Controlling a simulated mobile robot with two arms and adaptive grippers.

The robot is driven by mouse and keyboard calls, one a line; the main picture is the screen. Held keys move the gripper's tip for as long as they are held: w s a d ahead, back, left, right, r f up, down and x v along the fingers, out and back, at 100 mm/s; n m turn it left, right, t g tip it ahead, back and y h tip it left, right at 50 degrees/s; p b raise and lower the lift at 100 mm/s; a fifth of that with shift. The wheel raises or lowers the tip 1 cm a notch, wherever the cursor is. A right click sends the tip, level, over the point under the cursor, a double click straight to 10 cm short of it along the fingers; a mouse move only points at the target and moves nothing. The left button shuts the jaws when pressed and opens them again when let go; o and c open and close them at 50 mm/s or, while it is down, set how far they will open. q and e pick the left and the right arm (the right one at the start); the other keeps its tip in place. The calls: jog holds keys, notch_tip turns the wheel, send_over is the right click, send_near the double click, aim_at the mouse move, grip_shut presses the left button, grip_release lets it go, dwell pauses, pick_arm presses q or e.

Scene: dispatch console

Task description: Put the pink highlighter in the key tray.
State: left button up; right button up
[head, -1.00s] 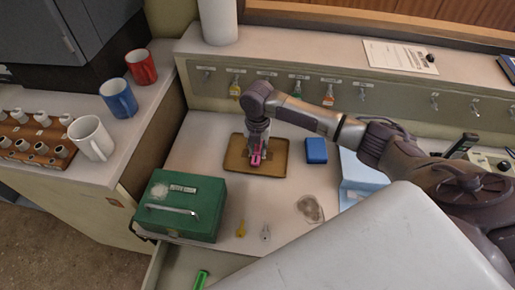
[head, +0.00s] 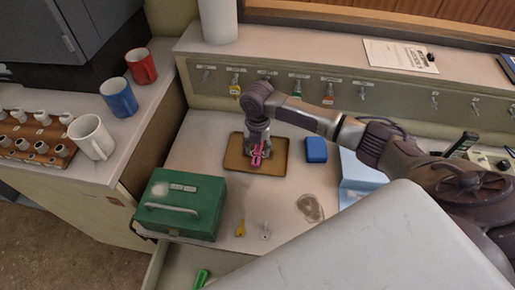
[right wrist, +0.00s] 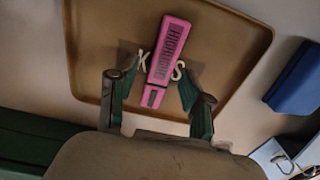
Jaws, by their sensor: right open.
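The pink highlighter (right wrist: 170,60) lies in the brown key tray (right wrist: 95,25), across the letters on its floor, in the right wrist view. In the head view the highlighter (head: 257,154) shows below my right gripper (head: 260,150), over the tray (head: 281,168). My right gripper (right wrist: 158,100) is open, its fingers apart on either side of the highlighter's near end. No contact between fingers and highlighter is clear. My left gripper is not in view.
A green cash box (head: 181,204) stands front left of the tray and a blue block (head: 316,150) right of it. Yellow (head: 240,229) and pale (head: 265,231) key tags lie in front. A green highlighter (head: 201,278) lies in the open drawer below.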

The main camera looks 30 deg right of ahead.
aim_at(257, 152)
notch_tip(257, 152, up, 12)
dwell(0.4)
jog(key=shift+f, duration=0.2)
